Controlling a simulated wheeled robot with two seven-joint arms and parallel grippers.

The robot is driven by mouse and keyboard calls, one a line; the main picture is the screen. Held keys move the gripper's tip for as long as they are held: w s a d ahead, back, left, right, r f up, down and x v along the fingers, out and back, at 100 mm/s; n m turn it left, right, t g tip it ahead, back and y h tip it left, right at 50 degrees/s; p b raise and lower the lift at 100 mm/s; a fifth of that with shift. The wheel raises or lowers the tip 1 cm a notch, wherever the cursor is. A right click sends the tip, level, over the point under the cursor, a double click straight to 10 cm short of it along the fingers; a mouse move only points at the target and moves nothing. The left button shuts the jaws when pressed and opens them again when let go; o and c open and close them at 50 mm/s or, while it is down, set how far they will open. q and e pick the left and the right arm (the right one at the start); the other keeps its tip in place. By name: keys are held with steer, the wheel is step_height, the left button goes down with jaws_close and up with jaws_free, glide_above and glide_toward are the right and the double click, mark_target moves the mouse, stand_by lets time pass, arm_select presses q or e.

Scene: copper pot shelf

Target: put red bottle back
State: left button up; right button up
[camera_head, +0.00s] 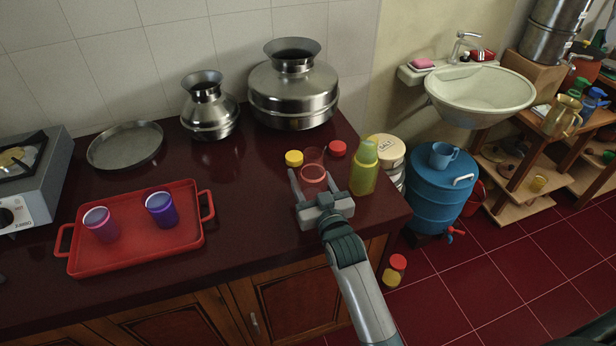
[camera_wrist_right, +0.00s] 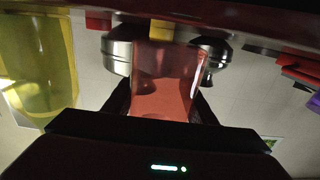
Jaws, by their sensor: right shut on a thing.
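The red bottle (camera_head: 313,172) is a translucent, open-topped red container near the right end of the dark red counter. My right gripper (camera_head: 312,183) is shut on it, one finger on each side. In the right wrist view the red bottle (camera_wrist_right: 165,80) fills the middle, between the dark fingers of my right gripper (camera_wrist_right: 163,105). I cannot tell whether its base touches the counter. My left gripper is not in view.
A yellow-green bottle (camera_head: 364,170) stands close on the right. A yellow lid (camera_head: 294,158) and a red lid (camera_head: 338,148) lie just behind. Steel pots (camera_head: 293,92) stand at the back. A red tray (camera_head: 135,245) with two cups is left; the counter between is clear.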

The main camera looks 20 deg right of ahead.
steer(key=shift+f, duration=0.4)
steer(key=shift+f, duration=0.15)
steer(key=o, duration=1.5)
